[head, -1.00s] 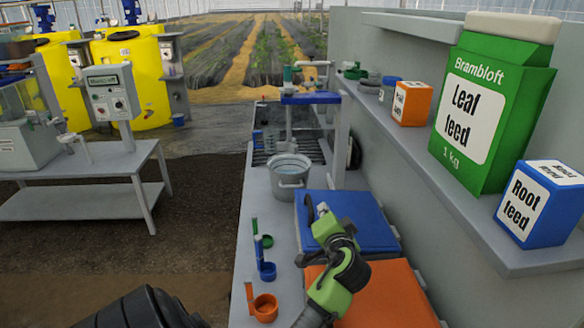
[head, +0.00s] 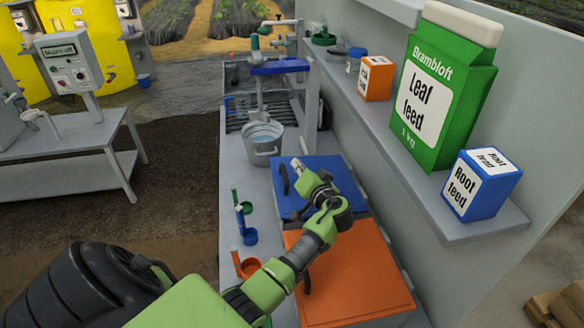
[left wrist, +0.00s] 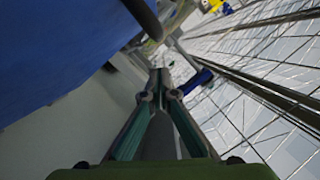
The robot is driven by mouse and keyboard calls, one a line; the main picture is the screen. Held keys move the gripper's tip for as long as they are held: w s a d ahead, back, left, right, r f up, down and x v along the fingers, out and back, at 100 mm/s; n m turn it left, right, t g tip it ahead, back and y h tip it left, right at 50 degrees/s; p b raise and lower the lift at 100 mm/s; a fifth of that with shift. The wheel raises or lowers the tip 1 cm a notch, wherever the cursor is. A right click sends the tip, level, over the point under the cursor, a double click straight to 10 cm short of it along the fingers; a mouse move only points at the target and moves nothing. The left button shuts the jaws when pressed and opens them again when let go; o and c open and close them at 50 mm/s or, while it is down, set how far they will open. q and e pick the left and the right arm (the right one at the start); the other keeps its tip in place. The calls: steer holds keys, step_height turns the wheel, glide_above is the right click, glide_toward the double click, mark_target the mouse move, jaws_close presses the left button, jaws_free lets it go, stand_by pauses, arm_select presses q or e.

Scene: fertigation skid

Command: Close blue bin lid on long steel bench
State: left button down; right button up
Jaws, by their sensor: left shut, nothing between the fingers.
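The blue bin lid (head: 336,171) lies flat or nearly flat on the long steel bench (head: 262,190), beyond the orange lid (head: 365,268). I cannot tell if it is fully down. Its dark handle (head: 283,180) is at the left edge. My left gripper (head: 297,163) is over the lid's left part, close to the handle, shut and empty. In the left wrist view the blue lid (left wrist: 55,50) fills the upper left, with the dark handle (left wrist: 143,17) at the top. The shut fingertips (left wrist: 159,78) are apart from both. My right gripper is not in view.
A metal pot (head: 262,145) stands left of and behind the blue lid. A wall shelf (head: 440,215) with feed boxes and a green bag (head: 440,95) overhangs the right.

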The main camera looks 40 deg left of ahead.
mark_target(292, 189)
arm_select(q)
steer(key=shift+s+a+f+p, duration=0.25)
steer(key=shift+s+f, duration=0.25)
steer(key=shift+f, duration=0.1)
steer(key=shift+s+a+f+p, duration=0.2)
steer(key=shift+s+f, duration=0.25)
steer(key=shift+f, duration=0.1)
steer(key=shift+w+f, duration=0.1)
steer(key=shift+f+b, duration=0.25)
steer(key=shift+b, duration=0.1)
steer(key=f+b, duration=0.1)
steer(key=b, duration=0.1)
steer(key=f+b, duration=0.1)
steer(key=shift+s+a+f, duration=0.3)
steer(key=shift+s+f, duration=0.05)
steer(key=shift+s, duration=0.05)
steer(key=shift+s+r, duration=0.1)
